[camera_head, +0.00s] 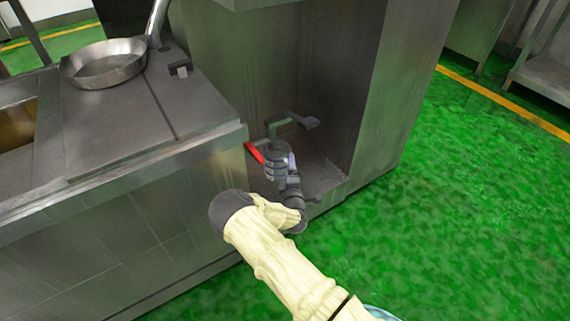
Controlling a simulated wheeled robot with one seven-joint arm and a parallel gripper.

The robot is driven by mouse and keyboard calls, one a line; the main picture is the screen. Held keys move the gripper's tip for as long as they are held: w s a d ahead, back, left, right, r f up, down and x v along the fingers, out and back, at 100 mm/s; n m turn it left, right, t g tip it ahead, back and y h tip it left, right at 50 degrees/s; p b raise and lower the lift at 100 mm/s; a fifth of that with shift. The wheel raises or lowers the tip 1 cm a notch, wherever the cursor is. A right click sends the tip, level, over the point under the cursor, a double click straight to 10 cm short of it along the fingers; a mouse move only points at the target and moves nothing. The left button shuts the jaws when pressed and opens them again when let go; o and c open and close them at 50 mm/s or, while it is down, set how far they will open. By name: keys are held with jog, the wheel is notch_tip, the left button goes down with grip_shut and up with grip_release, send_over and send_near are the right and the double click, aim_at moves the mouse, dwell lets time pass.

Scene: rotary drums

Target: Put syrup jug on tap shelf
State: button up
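My arm reaches from the bottom of the view into an open recess in a steel unit. My gripper (279,165) is at the left side of the recess, next to a red lever (255,152) and below a dark grey tap-like fitting (292,122). A small pale violet patch (291,160) shows beside the gripper; I cannot tell whether it is part of the syrup jug. The fingers are too small and overlapped to show open or shut. The tap shelf appears to be the speckled floor of the recess (326,174), bare on its right side. No jug is clearly recognisable.
A steel counter (120,130) stands left of the recess, its corner close to my arm. A pan (104,64) lies on it. The recess's right wall (395,90) bounds the reach. Green floor (470,210) is clear at right.

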aim_at(285, 166)
jog(key=shift+s+a+r+p, duration=0.1)
jog(key=shift+a+r+p, duration=0.95)
jog(key=shift+p, duration=0.3)
jog(key=shift+s+d+r+p, duration=0.15)
jog(key=shift+s+r+p, duration=0.05)
jog(key=shift+r+p, duration=0.55)
jog(key=shift+f, duration=0.3)
jog(key=shift+f+b, duration=2.7)
jog(key=shift+f, duration=0.6)
jog(key=shift+f+b, duration=0.45)
jog(key=shift+f, duration=0.15)
